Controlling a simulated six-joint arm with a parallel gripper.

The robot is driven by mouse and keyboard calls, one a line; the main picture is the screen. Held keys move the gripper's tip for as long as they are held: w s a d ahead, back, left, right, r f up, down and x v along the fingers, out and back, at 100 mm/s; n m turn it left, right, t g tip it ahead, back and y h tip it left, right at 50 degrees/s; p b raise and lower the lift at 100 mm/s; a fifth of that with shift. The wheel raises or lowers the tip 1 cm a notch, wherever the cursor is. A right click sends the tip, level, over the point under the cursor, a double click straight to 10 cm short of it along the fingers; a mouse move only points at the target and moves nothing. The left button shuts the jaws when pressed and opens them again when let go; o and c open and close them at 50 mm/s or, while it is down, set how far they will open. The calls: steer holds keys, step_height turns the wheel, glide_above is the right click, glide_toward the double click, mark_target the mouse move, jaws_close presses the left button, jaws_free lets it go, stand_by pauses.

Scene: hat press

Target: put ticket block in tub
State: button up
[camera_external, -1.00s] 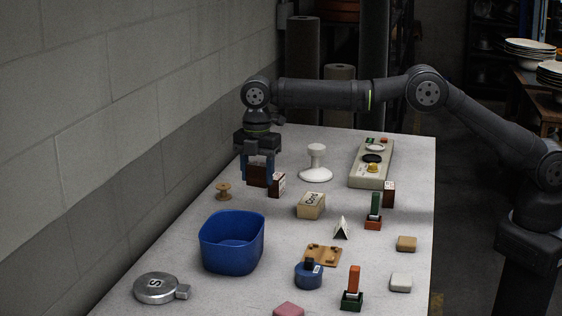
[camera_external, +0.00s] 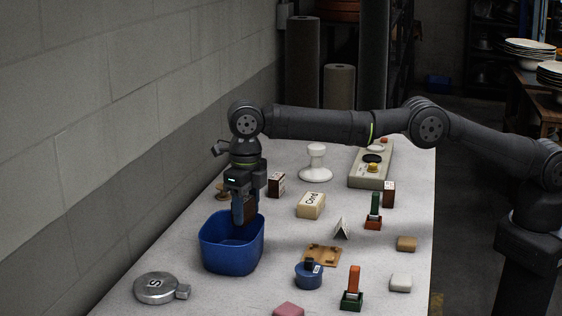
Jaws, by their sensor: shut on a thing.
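The blue tub (camera_external: 232,258) stands open on the left side of the table. My gripper (camera_external: 243,214) points down at the tub's far side and is shut on a dark brown block, the ticket block (camera_external: 251,208). The fingers partly hide the block. The fingertips overlap the tub's opening in the picture; I cannot tell whether they are below its rim.
A brown block with a white label (camera_external: 276,185) stands behind the tub, and a wooden spool (camera_external: 222,190) is partly hidden by my gripper. A round metal tin (camera_external: 156,288) lies in front. Stamps (camera_external: 352,290) and other small things spread to the right. A wall runs along the left.

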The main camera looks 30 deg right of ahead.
steer(key=shift+s+a+f+n, duration=0.1)
steer(key=shift+s+a+n, duration=0.1)
steer(key=shift+s+n, duration=0.35)
steer(key=shift+s+a+f+n, duration=0.1)
steer(key=shift+s+a+n, duration=0.05)
steer(key=shift+s+n, duration=0.35)
steer(key=shift+f, duration=4)
steer(key=shift+f, duration=0.15)
steer(key=o, duration=0.7)
